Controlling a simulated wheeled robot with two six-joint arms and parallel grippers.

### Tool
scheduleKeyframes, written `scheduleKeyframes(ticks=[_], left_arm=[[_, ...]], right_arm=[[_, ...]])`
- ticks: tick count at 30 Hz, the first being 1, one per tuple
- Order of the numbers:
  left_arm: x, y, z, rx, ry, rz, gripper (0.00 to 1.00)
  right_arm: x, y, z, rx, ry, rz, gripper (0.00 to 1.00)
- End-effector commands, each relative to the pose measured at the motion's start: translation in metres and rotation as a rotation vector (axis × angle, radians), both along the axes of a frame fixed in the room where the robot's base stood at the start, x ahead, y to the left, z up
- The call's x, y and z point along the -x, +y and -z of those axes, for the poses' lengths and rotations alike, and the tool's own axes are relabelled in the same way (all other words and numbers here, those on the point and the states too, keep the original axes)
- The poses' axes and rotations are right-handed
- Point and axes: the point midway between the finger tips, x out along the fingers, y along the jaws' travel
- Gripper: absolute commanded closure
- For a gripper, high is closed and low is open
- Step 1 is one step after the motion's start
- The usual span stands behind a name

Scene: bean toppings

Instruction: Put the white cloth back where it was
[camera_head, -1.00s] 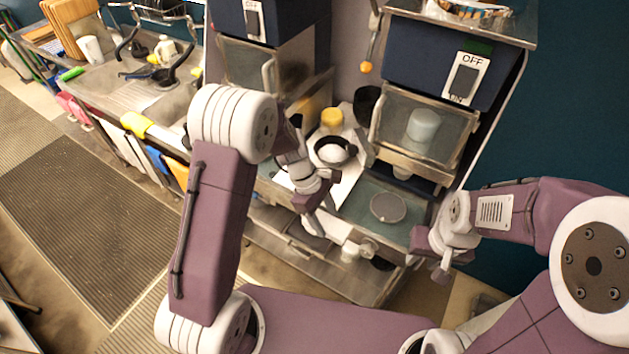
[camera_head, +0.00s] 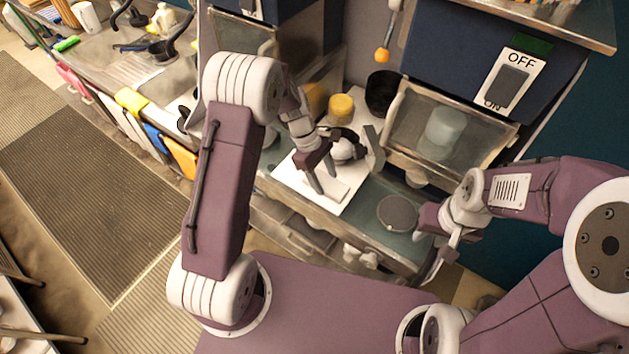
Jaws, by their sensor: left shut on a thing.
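My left gripper (camera_head: 327,186) points down over the white board (camera_head: 352,202) at the centre. It is shut on a small pale thing between its fingertips, which looks like the folded white cloth (camera_head: 331,189). The cloth is low over the board; I cannot tell whether it touches it. My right gripper (camera_head: 434,262) hangs at the counter's front right, apart from the cloth. Its fingers are seen edge-on, so their opening is unclear.
A round grey disc (camera_head: 397,213) lies right of the board. A yellow-topped container (camera_head: 341,107), a black container (camera_head: 383,92) and a dark-handled pot with a white round thing (camera_head: 346,146) stand behind. A glass-fronted machine (camera_head: 447,128) is at right. Cloths hang at far left.

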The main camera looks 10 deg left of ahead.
Motion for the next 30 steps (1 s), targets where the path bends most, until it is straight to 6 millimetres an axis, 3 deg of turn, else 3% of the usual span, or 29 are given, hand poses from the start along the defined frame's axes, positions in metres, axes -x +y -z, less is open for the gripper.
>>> scheduleKeyframes(ticks=[3,10,17,24,26,30], left_arm=[[-0.018,0.017,0.021,0.0,-0.002,-0.003,0.79],[-0.042,0.04,0.037,0.0,-0.001,-0.001,0.79],[-0.044,0.043,0.04,0.0,0.0,0.0,0.79],[-0.045,0.042,0.082,0.0,0.0,0.0,0.79],[-0.045,0.042,0.08,0.0,0.0,0.0,0.84],[-0.045,0.042,0.077,-0.001,0.0,0.0,0.84]], right_arm=[[0.0,0.0,0.017,0.0,0.0,0.0,0.65],[0.0,0.0,0.031,0.0,0.0,0.0,0.65],[0.0,0.0,0.034,0.0,-0.001,0.0,0.65],[0.0,0.0,0.073,0.0,0.0,0.0,0.65],[0.0,0.0,0.071,0.0,0.0,0.0,0.65],[-0.001,0.0,0.068,0.0,0.0,0.0,0.65]])
